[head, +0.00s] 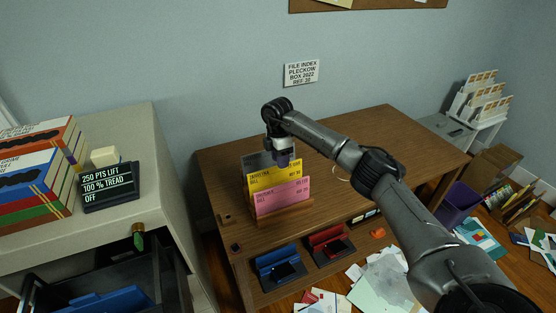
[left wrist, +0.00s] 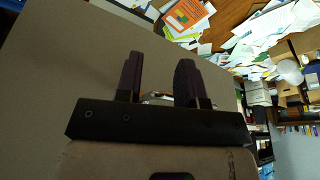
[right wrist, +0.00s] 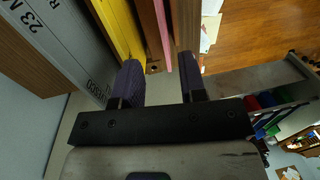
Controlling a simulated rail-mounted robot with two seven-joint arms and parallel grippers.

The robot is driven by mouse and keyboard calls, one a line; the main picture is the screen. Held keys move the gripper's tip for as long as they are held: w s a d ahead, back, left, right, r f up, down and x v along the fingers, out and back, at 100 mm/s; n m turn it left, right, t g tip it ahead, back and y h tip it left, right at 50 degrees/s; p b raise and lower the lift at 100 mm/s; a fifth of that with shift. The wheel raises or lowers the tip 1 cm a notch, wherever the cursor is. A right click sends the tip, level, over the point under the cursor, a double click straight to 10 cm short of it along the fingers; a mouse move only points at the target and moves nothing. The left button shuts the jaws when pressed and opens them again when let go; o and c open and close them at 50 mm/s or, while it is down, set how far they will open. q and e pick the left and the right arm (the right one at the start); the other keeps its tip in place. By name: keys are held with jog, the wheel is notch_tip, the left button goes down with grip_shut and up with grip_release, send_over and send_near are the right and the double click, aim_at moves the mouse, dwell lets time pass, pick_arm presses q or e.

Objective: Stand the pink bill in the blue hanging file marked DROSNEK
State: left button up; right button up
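The pink bill (head: 283,198) stands upright at the front of a wooden holder (head: 285,220) on the brown desk, with a yellow bill (head: 275,173) and a grey sheet behind it. My right gripper (head: 283,160) is over the back of the holder. In the right wrist view its open fingers (right wrist: 160,82) point at the holder, and the pink bill (right wrist: 162,35) shows ahead of the gap, with no clear contact. A blue hanging file (head: 115,301) lies low in the open drawer; no DROSNEK mark is readable. My left gripper (left wrist: 160,82) is open and empty, outside the head view.
A beige cabinet (head: 95,130) at left bears binders (head: 45,170) and a dark display (head: 110,187); its dark drawer (head: 165,270) is open. Blue (head: 280,267) and red (head: 327,243) open boxes sit at the desk's front. Papers litter the floor. The desk's right side is clear.

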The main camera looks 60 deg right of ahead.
aim_at(281, 185)
jog(key=f, duration=0.3)
jog(key=f+b, duration=0.1)
jog(key=f, duration=0.3)
jog(key=s+a+f+b, duration=0.1)
jog(key=f, duration=0.2)
jog(key=shift+s+f, duration=0.1)
jog(key=shift+f, duration=0.9)
jog(key=shift+s+f, duration=0.1)
jog(key=shift+f, duration=0.15)
jog(key=shift+c, duration=0.4)
grip_shut()
jog(key=shift+r, duration=0.2)
